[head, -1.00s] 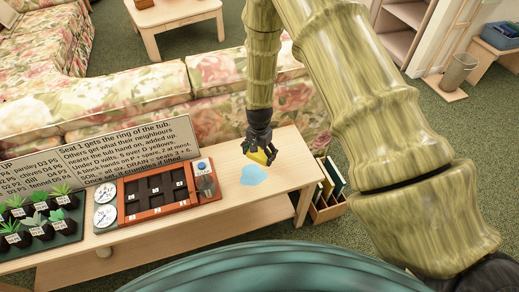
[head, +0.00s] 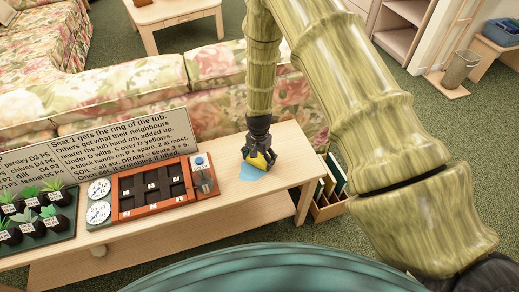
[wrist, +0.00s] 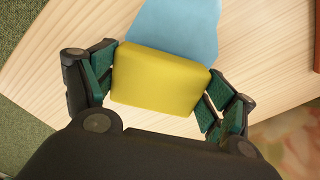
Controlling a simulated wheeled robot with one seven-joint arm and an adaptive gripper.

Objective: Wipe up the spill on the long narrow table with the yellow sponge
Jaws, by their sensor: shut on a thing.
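The long narrow table (head: 233,215) is pale wood and stands in front of the floral sofa. A light blue spill (head: 248,173) lies on its right part. It also shows in the wrist view (wrist: 178,28), running under or behind the sponge's far edge. My gripper (head: 259,153) is shut on the yellow sponge (wrist: 160,80), with a green-padded finger at each end. In the head view the sponge (head: 261,162) is low over the spill's far right edge and hides part of it. I cannot tell whether it touches the tabletop.
An orange-brown tray with dark compartments (head: 155,213) lies left of the spill. A text sign (head: 125,143), round dials (head: 101,203) and small potted plants (head: 30,215) stand further left. A wooden crate (head: 327,205) is on the floor at the table's right end.

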